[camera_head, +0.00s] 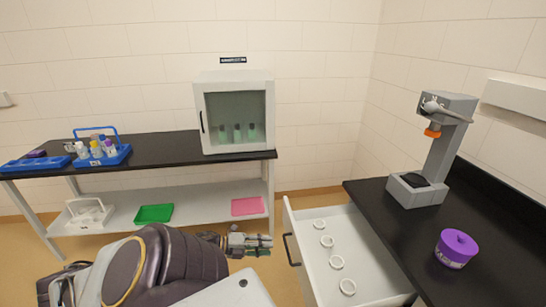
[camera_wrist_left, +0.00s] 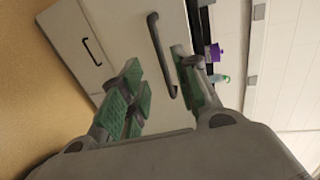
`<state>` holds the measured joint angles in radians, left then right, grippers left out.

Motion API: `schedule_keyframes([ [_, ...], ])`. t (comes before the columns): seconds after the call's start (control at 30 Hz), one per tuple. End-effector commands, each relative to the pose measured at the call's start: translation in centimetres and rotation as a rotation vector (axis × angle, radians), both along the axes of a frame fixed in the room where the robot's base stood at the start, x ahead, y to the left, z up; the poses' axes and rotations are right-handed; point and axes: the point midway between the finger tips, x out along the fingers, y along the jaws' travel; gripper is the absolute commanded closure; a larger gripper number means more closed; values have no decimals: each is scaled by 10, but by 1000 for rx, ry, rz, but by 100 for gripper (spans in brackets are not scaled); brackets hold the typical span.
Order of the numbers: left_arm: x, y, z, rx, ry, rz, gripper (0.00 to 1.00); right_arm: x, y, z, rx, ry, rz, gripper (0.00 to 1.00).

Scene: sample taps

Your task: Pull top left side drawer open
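The top left side drawer (camera_head: 345,275) is white and stands pulled out from the black-topped counter, with several white rings inside. Its dark bar handle (camera_head: 290,250) is on the left-facing front. My left gripper (camera_head: 266,243) is just left of this handle, pointing at it. In the left wrist view, the green-padded fingers of my left gripper (camera_wrist_left: 163,92) are spread apart. The drawer handle (camera_wrist_left: 158,50) shows beyond and between them, with its lower end close to the right finger; I cannot tell if they touch. My right gripper is not in view.
The counter (camera_head: 455,215) holds a grey stand (camera_head: 432,160) and a purple jar (camera_head: 456,248). Another handle (camera_wrist_left: 91,52) shows on a neighbouring front. A black-topped table (camera_head: 160,150) with a glass-door cabinet (camera_head: 236,115) is at the back left. Floor between is clear.

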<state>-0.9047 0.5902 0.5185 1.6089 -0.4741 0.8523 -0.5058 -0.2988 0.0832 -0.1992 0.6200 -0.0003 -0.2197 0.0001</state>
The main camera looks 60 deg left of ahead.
Motion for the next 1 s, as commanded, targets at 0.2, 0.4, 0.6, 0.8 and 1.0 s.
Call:
schedule_keyframes([
  [0.2,-21,8,4,0,0,0,69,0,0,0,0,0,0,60],
  [0.4,-28,12,6,0,0,0,69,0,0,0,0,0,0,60],
  [0.6,-29,12,7,0,0,0,69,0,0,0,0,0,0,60],
  [0.8,-28,12,7,0,0,0,69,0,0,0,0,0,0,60],
  [1.0,-28,12,7,-2,1,0,69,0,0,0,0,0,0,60],
])
